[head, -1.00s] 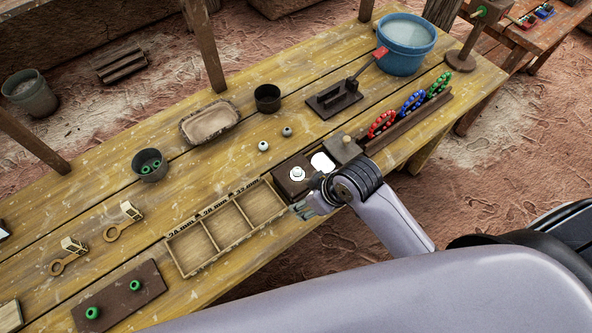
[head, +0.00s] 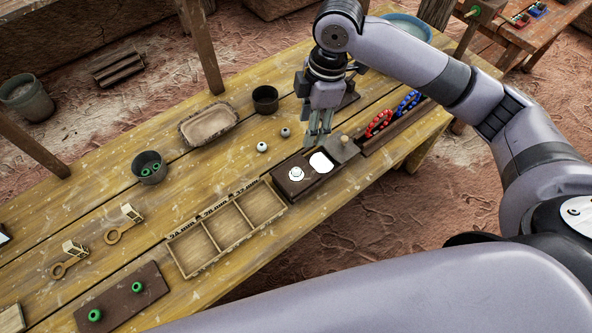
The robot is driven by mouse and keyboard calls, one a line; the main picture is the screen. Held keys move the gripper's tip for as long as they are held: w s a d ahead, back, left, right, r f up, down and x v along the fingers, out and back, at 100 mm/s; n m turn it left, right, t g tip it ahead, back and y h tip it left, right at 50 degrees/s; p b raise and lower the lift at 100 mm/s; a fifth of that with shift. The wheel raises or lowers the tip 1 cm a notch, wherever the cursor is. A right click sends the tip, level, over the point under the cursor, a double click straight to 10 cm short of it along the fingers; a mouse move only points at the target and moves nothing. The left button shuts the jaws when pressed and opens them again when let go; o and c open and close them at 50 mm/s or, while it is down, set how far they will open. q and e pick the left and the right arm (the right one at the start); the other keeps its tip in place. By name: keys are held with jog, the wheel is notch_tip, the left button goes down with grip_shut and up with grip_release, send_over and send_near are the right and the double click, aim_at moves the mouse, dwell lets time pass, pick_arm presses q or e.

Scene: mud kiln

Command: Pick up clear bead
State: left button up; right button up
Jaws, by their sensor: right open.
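Two small pale grey beads sit on the table: the nearer bead (head: 262,146) and the farther bead (head: 285,132). A small whitish ring-like bead (head: 296,174) sits on a white disc on the dark block (head: 285,187). I cannot tell which of these is the clear bead. My right gripper (head: 318,138) is open and points down, right of the farther bead and just behind the white pad (head: 321,162) in the picture. No bead shows between its fingers. My left gripper is not in view.
A three-compartment wooden tray (head: 203,248) lies at the table's front edge. An oval dish (head: 208,124), dark cup (head: 265,99) and cup of green beads (head: 149,168) stand behind. Red (head: 379,123) and blue (head: 407,102) bead strings lie right. My arm partly hides the blue bucket (head: 412,25).

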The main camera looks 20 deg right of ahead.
jog(key=p, duration=0.2)
send_over(297, 169)
jog(key=d, duration=0.1)
notch_tip(297, 169, down, 12)
jog(key=shift+r, duration=0.25)
jog(key=shift+s+a+f+p, duration=0.1)
jog(key=shift+a+f+p, duration=0.05)
jog(key=shift+f+p, duration=0.35)
jog(key=f, duration=0.1)
jog(key=f+p, duration=0.1)
jog(key=f, duration=0.1)
jog(key=shift+a+f, duration=0.3)
jog(key=shift+a, duration=0.05)
jog(key=shift+f, duration=0.4)
jog(key=shift+c, duration=0.2)
jog(key=c, duration=1)
